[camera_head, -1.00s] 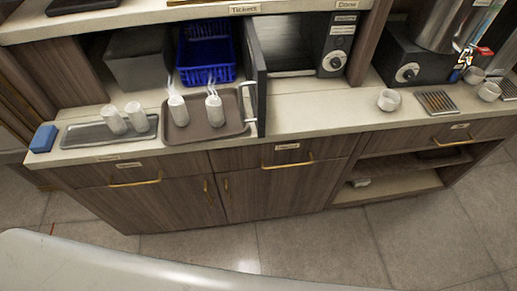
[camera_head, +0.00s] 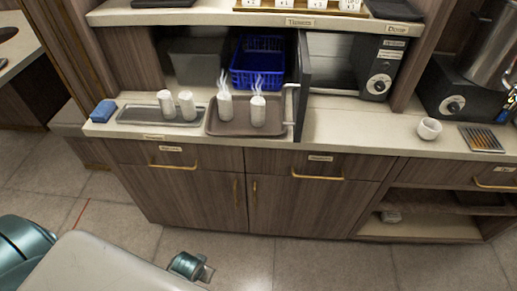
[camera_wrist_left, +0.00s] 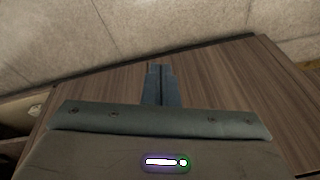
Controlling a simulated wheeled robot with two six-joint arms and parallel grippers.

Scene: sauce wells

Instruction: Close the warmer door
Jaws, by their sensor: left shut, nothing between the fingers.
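The warmer door (camera_head: 302,85) is a dark upright panel with a pale bar handle (camera_head: 290,104) on its left face. It stands open, swung out over the counter towards me. The warmer (camera_head: 375,68) is the dark box to its right, with a round knob and an open, lit cavity. My left gripper (camera_wrist_left: 160,72) is shut and empty in the left wrist view, in front of brown wood panelling, away from the door. I cannot make out its fingers in the head view.
A brown tray (camera_head: 214,131) with two steaming cups stands just left of the door. A grey tray (camera_head: 130,117) with two cups, a blue sponge (camera_head: 103,111) and a blue basket (camera_head: 240,78) are further left. A white bowl (camera_head: 429,128) stands right; the counter before the warmer is clear.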

